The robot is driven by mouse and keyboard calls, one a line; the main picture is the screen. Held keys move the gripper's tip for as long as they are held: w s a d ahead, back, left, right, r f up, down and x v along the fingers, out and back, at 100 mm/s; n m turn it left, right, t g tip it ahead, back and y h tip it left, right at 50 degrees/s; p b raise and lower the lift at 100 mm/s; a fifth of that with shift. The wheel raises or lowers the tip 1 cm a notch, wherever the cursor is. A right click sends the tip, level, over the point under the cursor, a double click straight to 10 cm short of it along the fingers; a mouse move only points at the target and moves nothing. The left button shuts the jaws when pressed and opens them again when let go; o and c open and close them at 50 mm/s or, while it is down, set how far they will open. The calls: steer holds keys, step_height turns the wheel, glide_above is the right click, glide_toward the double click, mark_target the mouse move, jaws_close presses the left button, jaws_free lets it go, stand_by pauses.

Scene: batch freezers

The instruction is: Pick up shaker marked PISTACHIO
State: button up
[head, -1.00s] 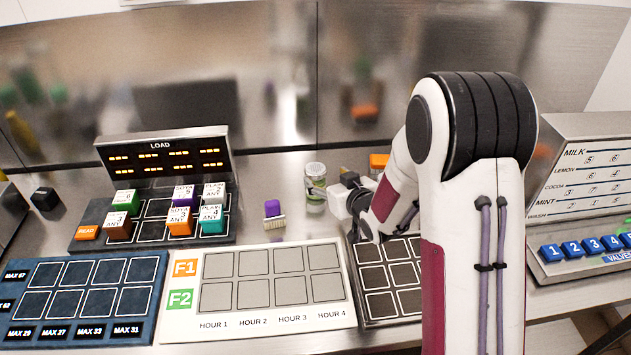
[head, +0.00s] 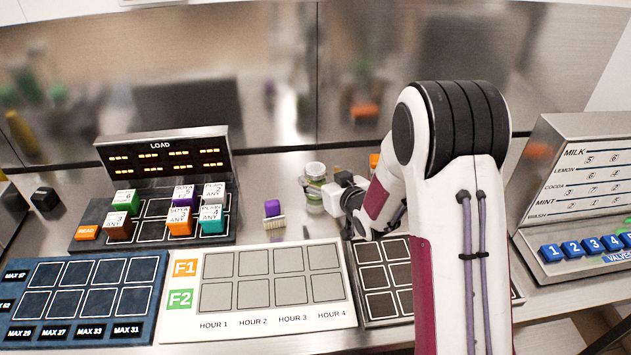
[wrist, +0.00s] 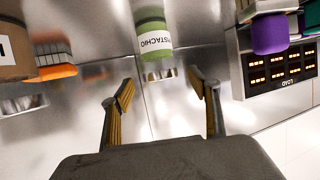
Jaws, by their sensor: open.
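The shaker marked PISTACHIO (wrist: 153,38) has a green body and a white label band. It stands upright at the back of the counter in the head view (head: 314,178). My gripper (wrist: 163,90) is open and empty, its two yellow-padded fingers spread. In the wrist view the shaker lies beyond the fingertips, roughly in line with the gap between them. In the head view my gripper (head: 335,194) is at the shaker's right side and hides its lower right part.
A purple brush (head: 272,214) stands left of the shaker. An orange-handled brush (wrist: 56,64) and a brown container (wrist: 12,58) are on the other side. The LOAD display (head: 163,155) stands behind a rack of coloured blocks. A steel wall runs behind.

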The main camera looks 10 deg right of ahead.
mark_target(316, 172)
steer(key=shift+w, duration=0.15)
steer(key=shift+x, duration=2.5)
steer(key=c, duration=1.4)
steer(key=shift+r, duration=5.05)
